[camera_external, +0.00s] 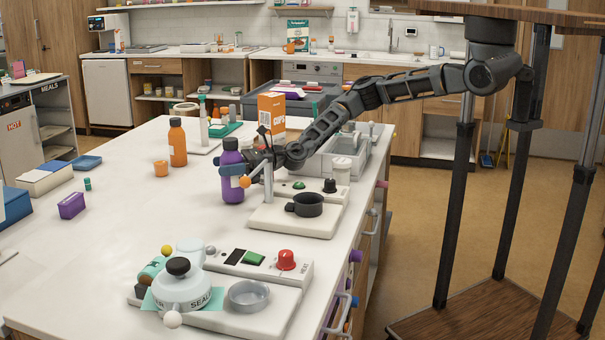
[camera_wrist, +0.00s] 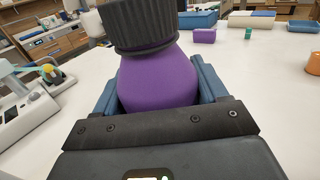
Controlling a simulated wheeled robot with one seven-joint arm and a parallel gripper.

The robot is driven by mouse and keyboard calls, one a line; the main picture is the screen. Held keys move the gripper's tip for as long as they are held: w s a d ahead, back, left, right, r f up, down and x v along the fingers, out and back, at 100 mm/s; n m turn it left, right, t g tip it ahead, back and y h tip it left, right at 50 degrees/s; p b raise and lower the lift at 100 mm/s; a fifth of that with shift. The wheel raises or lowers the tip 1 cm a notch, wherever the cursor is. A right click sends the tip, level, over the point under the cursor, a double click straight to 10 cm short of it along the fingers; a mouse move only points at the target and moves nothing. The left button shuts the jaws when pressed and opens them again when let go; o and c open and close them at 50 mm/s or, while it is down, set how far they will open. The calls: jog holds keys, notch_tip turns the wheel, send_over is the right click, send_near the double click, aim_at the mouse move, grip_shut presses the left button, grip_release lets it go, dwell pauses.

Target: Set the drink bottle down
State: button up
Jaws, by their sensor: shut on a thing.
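A purple bottle (camera_external: 232,187) with a dark cap stands upright in my gripper (camera_external: 236,170) over the white counter in the external view. My gripper's blue fingers are shut around its body. In the wrist view the purple bottle (camera_wrist: 158,82) fills the middle, with my gripper's fingers (camera_wrist: 158,95) on both sides of it. Its base is hidden in the wrist view; I cannot tell whether it touches the counter (camera_external: 120,225). An orange bottle (camera_external: 178,147) with a dark cap stands farther back on the left.
A device with a black pan (camera_external: 306,205) stands right of the bottle. A sealing device (camera_external: 182,290) is at the front. An orange cup (camera_external: 161,168), a purple box (camera_external: 72,206) and an orange carton (camera_external: 271,116) also stand on the counter.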

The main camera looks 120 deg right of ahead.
jog(key=shift+f, duration=0.4)
jog(key=o, duration=1.3)
jog(key=shift+f, duration=0.1)
jog(key=s+a, duration=0.1)
jog(key=s, duration=0.6)
jog(key=shift+s, duration=0.4)
